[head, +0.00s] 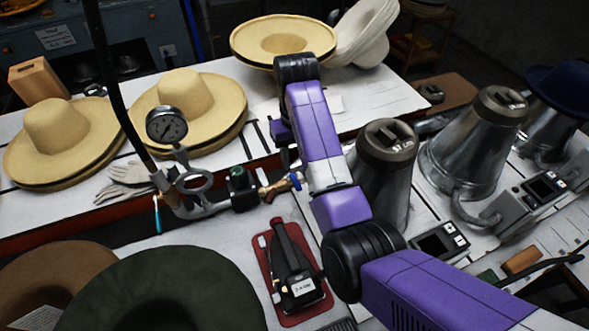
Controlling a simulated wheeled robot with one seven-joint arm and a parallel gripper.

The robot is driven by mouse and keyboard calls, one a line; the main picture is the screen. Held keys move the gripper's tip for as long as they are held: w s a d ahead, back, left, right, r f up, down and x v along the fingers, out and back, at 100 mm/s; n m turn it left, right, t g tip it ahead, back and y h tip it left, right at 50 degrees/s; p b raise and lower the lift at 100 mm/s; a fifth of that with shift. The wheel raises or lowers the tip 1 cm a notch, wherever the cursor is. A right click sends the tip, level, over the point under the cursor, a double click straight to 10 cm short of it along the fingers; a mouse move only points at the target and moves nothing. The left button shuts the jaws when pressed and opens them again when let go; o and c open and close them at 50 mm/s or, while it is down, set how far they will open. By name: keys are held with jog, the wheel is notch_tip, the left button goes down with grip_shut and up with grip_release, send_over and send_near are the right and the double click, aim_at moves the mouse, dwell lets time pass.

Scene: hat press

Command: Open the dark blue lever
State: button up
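A small dark blue lever (296,181) sits at the right end of a brass valve (273,188), on the pipe fitting below the pressure gauge. It is partly beside my forearm, which passes just to its right. My purple arm reaches up from the bottom right and bends over at the top. The far end of my arm shows only in part, as a purple and dark piece left of the forearm, above the lever. The fingers of my gripper cannot be made out there, so neither their opening nor any contact with the lever can be told.
A pressure gauge (167,126) and a light blue lever (157,214) are on the same pipework. Straw hats (190,105) and white gloves (127,181) lie behind. A red tray (308,315) holds a dark tool in front. Metal hat presses (384,185) crowd the right.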

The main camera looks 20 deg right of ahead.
aim_at(296, 181)
jog(key=shift+s+f, duration=0.15)
jog(key=shift+f, duration=0.15)
notch_tip(296, 181, down, 7)
jog(key=shift+f+p, duration=0.15)
jog(key=shift+p, duration=0.55)
grip_shut()
dwell(0.9)
